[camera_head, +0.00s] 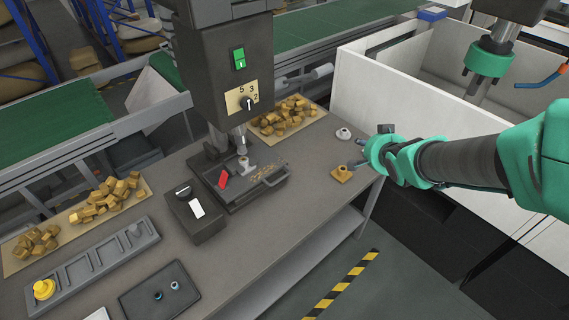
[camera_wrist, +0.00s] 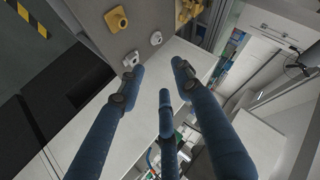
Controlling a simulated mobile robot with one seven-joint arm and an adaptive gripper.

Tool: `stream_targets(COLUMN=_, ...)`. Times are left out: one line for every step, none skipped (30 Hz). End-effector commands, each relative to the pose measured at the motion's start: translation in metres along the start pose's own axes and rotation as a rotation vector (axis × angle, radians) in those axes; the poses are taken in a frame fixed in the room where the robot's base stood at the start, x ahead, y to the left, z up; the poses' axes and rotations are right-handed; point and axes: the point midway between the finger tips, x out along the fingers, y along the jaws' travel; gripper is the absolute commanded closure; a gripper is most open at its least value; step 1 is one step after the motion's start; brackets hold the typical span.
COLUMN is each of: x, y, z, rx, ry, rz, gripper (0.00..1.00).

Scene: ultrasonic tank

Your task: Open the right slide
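No part that I can clearly identify as the right slide shows in either view. My gripper (camera_head: 367,149) is at the right end of the workbench, near the white-walled enclosure. In the wrist view my gripper (camera_wrist: 160,80) has its three blue fingers spread apart, with nothing between them. Beyond the fingers is a plain white panel (camera_wrist: 185,58). The white enclosure (camera_head: 385,88) has tall walls and stands right of the bench. Part of it is hidden behind my green and black arm.
A yellow block (camera_head: 341,175) and a white knob-like piece (camera_head: 343,133) sit on the bench (camera_head: 300,190) near my gripper. Striped floor tape (camera_head: 343,283) marks the open floor in front.

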Motion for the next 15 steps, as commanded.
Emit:
stream_targets(x=0.021, y=-0.001, z=0.012, rx=0.026, ry=-0.004, rz=-0.030, gripper=0.66)
stream_targets(x=0.032, y=-0.004, z=0.017, rx=0.045, ry=-0.002, rz=-0.054, gripper=0.66)
stream_targets(x=0.046, y=-0.007, z=0.025, rx=0.072, ry=-0.003, rz=-0.086, gripper=0.66)
stream_targets(x=0.056, y=-0.010, z=0.032, rx=0.092, ry=-0.006, rz=-0.111, gripper=0.66)
stream_targets(x=0.065, y=-0.013, z=0.037, rx=0.114, ry=-0.007, rz=-0.136, gripper=0.66)
stream_targets(x=0.077, y=-0.016, z=0.048, rx=0.143, ry=-0.015, rz=-0.171, gripper=0.66)
stream_targets(x=0.086, y=-0.019, z=0.056, rx=0.167, ry=-0.020, rz=-0.197, gripper=0.66)
stream_targets(x=0.094, y=-0.022, z=0.064, rx=0.190, ry=-0.027, rz=-0.225, gripper=0.66)
stream_targets(x=0.104, y=-0.025, z=0.076, rx=0.223, ry=-0.040, rz=-0.260, gripper=0.66)
stream_targets(x=0.111, y=-0.029, z=0.085, rx=0.249, ry=-0.049, rz=-0.288, gripper=0.66)
stream_targets(x=0.118, y=-0.031, z=0.095, rx=0.275, ry=-0.062, rz=-0.315, gripper=0.66)
stream_targets(x=0.126, y=-0.035, z=0.108, rx=0.312, ry=-0.078, rz=-0.352, gripper=0.66)
stream_targets(x=0.131, y=-0.037, z=0.118, rx=0.340, ry=-0.093, rz=-0.380, gripper=0.66)
stream_targets(x=0.136, y=-0.039, z=0.129, rx=0.370, ry=-0.109, rz=-0.407, gripper=0.66)
stream_targets(x=0.141, y=-0.043, z=0.143, rx=0.410, ry=-0.132, rz=-0.444, gripper=0.66)
